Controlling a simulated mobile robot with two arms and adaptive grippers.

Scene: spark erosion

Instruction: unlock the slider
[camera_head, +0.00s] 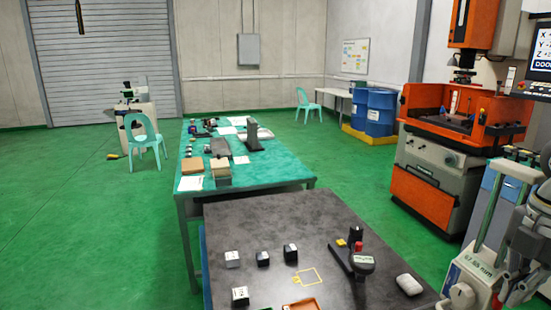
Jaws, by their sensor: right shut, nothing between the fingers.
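An orange and grey spark erosion machine (435,165) stands at the right, with an orange work tank (468,117) and its head above. I cannot make out which part is the slider. A black device with a round head (362,263) lies on the dark table, with a small red part beside it. My right gripper (512,292) is at the lower right, to the right of the dark table and in front of the machine. It is shut and empty. My left gripper is not in view.
The dark table (265,215) bears several small dark blocks, a white rounded object (409,284) and an orange tray (303,306). A green-topped table (280,167) stands behind it. Blue drums (380,112) stand farther back. Green floor is free at the left.

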